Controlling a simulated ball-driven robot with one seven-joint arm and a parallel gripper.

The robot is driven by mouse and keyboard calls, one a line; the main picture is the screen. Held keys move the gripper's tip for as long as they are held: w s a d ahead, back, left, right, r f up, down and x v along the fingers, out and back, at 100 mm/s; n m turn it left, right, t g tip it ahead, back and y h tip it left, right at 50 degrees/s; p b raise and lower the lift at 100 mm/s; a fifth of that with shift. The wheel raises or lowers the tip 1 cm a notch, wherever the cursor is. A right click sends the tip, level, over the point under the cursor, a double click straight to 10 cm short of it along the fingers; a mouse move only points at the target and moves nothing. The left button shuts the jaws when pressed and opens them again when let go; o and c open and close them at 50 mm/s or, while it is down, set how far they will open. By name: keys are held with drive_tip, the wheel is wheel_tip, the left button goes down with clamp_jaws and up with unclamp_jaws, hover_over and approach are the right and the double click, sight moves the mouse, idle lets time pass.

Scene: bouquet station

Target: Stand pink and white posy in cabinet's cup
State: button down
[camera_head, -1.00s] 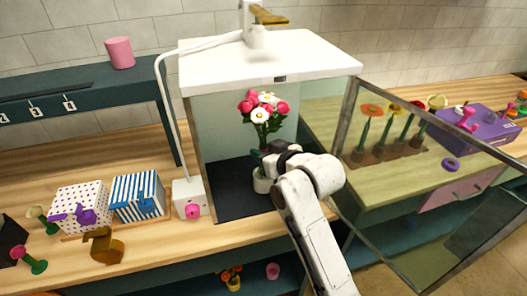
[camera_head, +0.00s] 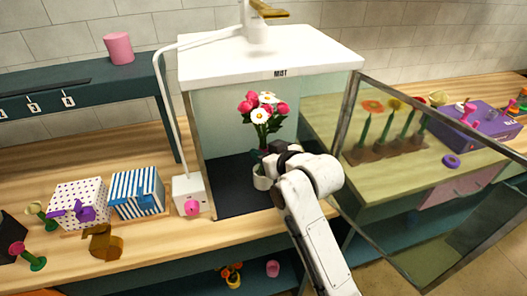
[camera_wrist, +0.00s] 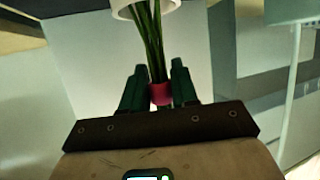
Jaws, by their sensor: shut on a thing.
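The pink and white posy (camera_head: 262,108) stands nearly upright inside the open cabinet (camera_head: 270,62), blooms up and green stems down. My gripper (camera_wrist: 158,92) is shut on the posy's stems at their pink band (camera_wrist: 160,94), one dark green finger on each side. The white cup (camera_head: 262,178) stands on the cabinet's dark floor, directly below the posy and partly hidden by my wrist. In the wrist view the stems run from the band to the cup's mouth (camera_wrist: 140,10). How deep they reach cannot be told.
The cabinet's glass door (camera_head: 430,190) stands open to the right, close to my arm. A pink-knobbed box (camera_head: 190,195) and striped box (camera_head: 137,193) stand to the left. Flowers in a soil tray (camera_head: 385,148) show through the glass.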

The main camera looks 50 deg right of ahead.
drive_tip(key=shift+f+b, duration=0.6)
drive_tip(key=shift+f, duration=0.85)
idle(0.7)
drive_tip(key=shift+c, duration=1.1)
unclamp_jaws()
drive_tip(key=shift+s+a+r+p, duration=0.15)
drive_tip(key=shift+s+r+p, duration=0.1)
drive_tip(key=shift+s+p, duration=0.2)
drive_tip(key=p+v, duration=0.4)
drive_tip(key=v, duration=0.4)
idle(0.4)
drive_tip(key=shift+f, duration=0.15)
idle(0.5)
